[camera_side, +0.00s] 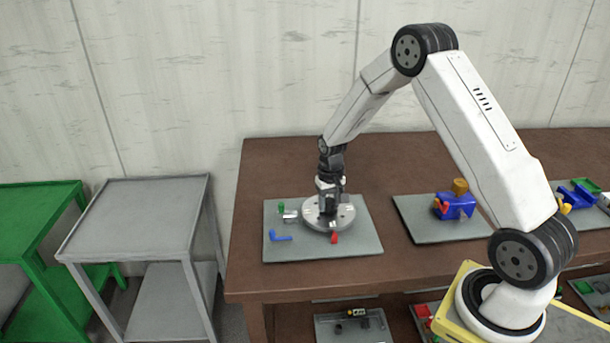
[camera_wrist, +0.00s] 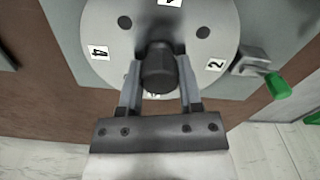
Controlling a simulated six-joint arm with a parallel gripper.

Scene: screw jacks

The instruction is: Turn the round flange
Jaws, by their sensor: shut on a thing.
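The round flange (camera_side: 317,214) is a light grey metal disc on a grey plate (camera_side: 365,236) at the left of the brown table. In the wrist view the flange (camera_wrist: 105,25) carries number labels and dark holes, and a dark knob (camera_wrist: 158,70) stands up at its middle. My gripper (camera_side: 330,195) reaches down onto the flange from above. In the wrist view my gripper (camera_wrist: 158,82) has one finger on each side of the dark knob and is shut on it. The knob hides part of the disc and a label behind it.
On the plate beside the flange are a green-handled part (camera_side: 281,207), which also shows in the wrist view (camera_wrist: 278,86), a blue L-shaped piece (camera_side: 280,237) and a red piece (camera_side: 334,238). A second plate with a blue part (camera_side: 455,206) lies to the right. Bare table lies between the plates.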

